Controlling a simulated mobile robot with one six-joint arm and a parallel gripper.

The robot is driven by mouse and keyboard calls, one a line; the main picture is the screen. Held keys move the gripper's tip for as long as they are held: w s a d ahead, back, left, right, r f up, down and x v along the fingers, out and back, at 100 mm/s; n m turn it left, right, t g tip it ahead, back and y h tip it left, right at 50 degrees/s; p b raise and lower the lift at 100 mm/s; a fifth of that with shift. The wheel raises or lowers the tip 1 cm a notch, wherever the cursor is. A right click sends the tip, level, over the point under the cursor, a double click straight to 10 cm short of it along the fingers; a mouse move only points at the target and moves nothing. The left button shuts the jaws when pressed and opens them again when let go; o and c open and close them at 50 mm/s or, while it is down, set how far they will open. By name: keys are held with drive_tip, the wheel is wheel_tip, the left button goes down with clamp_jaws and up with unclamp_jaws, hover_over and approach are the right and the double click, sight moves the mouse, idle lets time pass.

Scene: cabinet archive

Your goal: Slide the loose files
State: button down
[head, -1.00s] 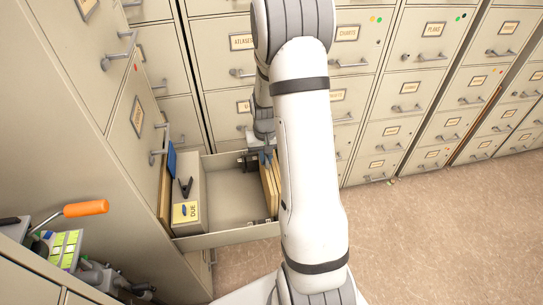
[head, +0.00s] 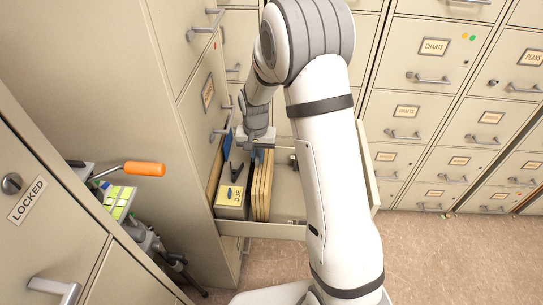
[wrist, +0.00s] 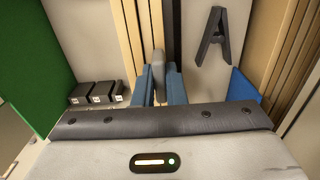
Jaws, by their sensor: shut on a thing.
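Several tan loose files (head: 262,190) stand upright in the open drawer (head: 262,230), close beside the box with the yellow DUE card (head: 231,196). My gripper (head: 262,143) reaches down at the far end of the files. In the wrist view the tan files (wrist: 130,35) rise just beyond and left of my blue fingers (wrist: 160,85). The fingers are shut on a grey rounded tab (wrist: 159,63) at the files' edge. I cannot tell what the tab is joined to.
Small black blocks (wrist: 97,94) sit left in the wrist view. An orange handle (head: 143,169) juts out at left.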

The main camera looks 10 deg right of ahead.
drive_tip(key=shift+a, duration=0.15)
drive_tip(key=c, duration=1.5)
unclamp_jaws()
drive_tip(key=shift+r, duration=0.1)
wheel_tip(320, 180, up, 7)
drive_tip(key=shift+r, duration=0.3)
